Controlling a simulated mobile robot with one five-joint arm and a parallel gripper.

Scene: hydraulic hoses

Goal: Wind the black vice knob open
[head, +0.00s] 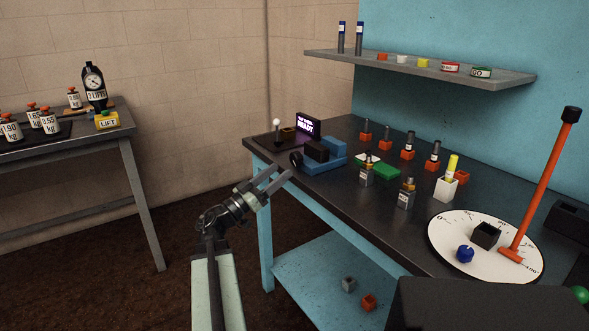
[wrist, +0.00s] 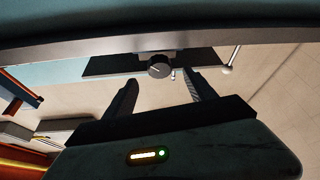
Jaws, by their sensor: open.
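The black vice knob (head: 296,159) sticks out at the front left end of the blue vice (head: 333,162) on the dark workbench. In the wrist view the knob (wrist: 159,68) is a dark disc with a pale pointer line. My gripper (head: 282,172) is open and empty, just in front of the knob and slightly below it in the head view. In the wrist view the fingertips (wrist: 163,80) stand apart, with the knob between and beyond them. I see no contact with the knob. The vice's black jaws show in the head view; their gap is hard to make out.
A lever with a white ball (head: 276,123) and a small lit sign (head: 308,125) stand close behind the vice. A green block (head: 384,171) and several fittings lie to its right. The floor left of the bench is clear.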

